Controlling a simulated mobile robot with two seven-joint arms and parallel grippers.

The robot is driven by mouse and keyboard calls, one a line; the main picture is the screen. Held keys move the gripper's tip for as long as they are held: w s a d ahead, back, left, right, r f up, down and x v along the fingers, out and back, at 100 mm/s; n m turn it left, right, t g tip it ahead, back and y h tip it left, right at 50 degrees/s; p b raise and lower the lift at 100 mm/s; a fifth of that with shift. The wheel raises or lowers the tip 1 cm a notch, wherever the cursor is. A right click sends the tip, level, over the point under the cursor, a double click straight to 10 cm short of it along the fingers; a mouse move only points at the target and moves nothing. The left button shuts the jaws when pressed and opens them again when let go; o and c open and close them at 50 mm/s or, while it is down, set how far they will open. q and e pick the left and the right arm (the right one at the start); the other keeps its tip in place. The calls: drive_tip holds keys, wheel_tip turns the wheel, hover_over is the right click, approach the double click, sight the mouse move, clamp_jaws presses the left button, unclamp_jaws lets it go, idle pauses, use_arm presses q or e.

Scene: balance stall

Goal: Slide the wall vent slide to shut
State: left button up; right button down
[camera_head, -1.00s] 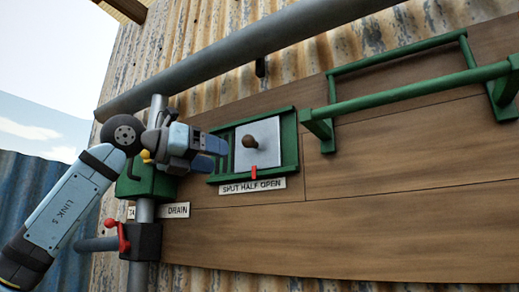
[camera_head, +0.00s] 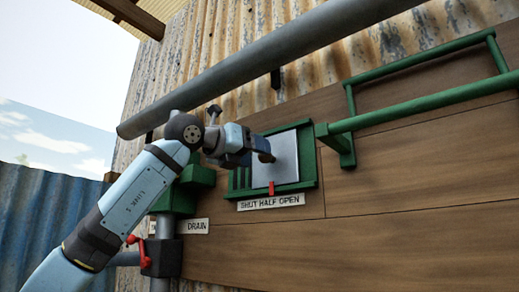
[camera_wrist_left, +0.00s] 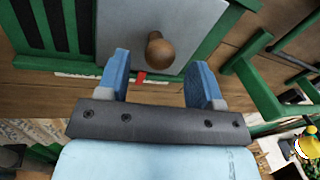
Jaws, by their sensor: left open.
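The wall vent is a green frame (camera_head: 311,181) with a grey sliding plate (camera_head: 287,153) and dark slots open at its left. A wooden knob (camera_wrist_left: 158,48) sticks out of the plate; in the head view the gripper partly hides it. The red pointer (camera_head: 271,188) stands over about the middle of the label (camera_head: 271,202) reading SHUT HALF OPEN. My left gripper (camera_head: 258,152) is open in front of the plate. In the wrist view its two blue fingers (camera_wrist_left: 160,70) stand left and right of the knob, with no contact seen. My right gripper is out of view.
A green rail (camera_head: 430,102) sticks out from the wall right of the vent. A thick grey pipe (camera_head: 270,72) runs above it. A green box (camera_head: 180,195) and a red-handled valve (camera_head: 138,240) sit at lower left, near my left arm.

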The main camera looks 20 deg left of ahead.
use_arm(q)
drive_tip(key=shift+x, duration=1)
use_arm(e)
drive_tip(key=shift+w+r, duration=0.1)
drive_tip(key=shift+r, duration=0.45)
